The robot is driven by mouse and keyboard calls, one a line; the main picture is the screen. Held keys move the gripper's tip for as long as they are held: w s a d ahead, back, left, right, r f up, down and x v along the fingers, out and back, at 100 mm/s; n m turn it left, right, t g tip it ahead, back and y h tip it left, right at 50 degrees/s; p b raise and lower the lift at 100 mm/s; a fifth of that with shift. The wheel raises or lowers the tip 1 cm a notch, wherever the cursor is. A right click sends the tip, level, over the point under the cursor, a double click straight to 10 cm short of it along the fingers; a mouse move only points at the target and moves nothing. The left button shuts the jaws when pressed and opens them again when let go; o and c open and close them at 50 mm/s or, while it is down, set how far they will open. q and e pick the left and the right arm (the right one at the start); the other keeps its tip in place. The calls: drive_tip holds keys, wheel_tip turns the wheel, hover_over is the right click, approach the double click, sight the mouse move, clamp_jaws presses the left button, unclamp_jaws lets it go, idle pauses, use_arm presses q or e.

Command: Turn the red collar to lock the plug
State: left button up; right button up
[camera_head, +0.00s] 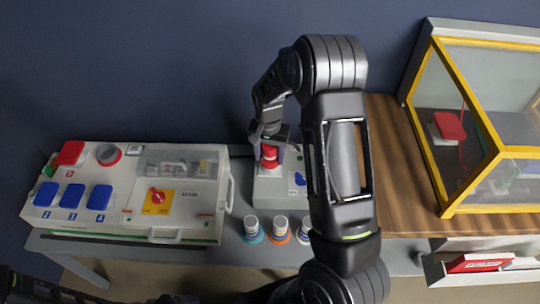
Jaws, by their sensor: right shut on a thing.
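The red collar (269,160) stands upright on the grey socket box (268,195) at the middle of the table. My right gripper (268,146) points down from above and is shut on the red collar. Its fingers hide the upper part of the collar and any plug above it. My left gripper is not in view.
A white control panel (125,225) with blue switches and a red knob stands left of the socket box. Several capped round pieces, one of them orange-ringed (279,231), stand in front of it. A yellow-framed clear case (447,120) stands on the wooden top at the right.

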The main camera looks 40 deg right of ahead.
sight(269, 146)
drive_tip(key=shift+m, duration=1.2)
drive_tip(key=o, duration=1.4)
wheel_tip(269, 146, up, 8)
drive_tip(key=shift+a+f, duration=0.1)
drive_tip(key=shift+f, duration=0.1)
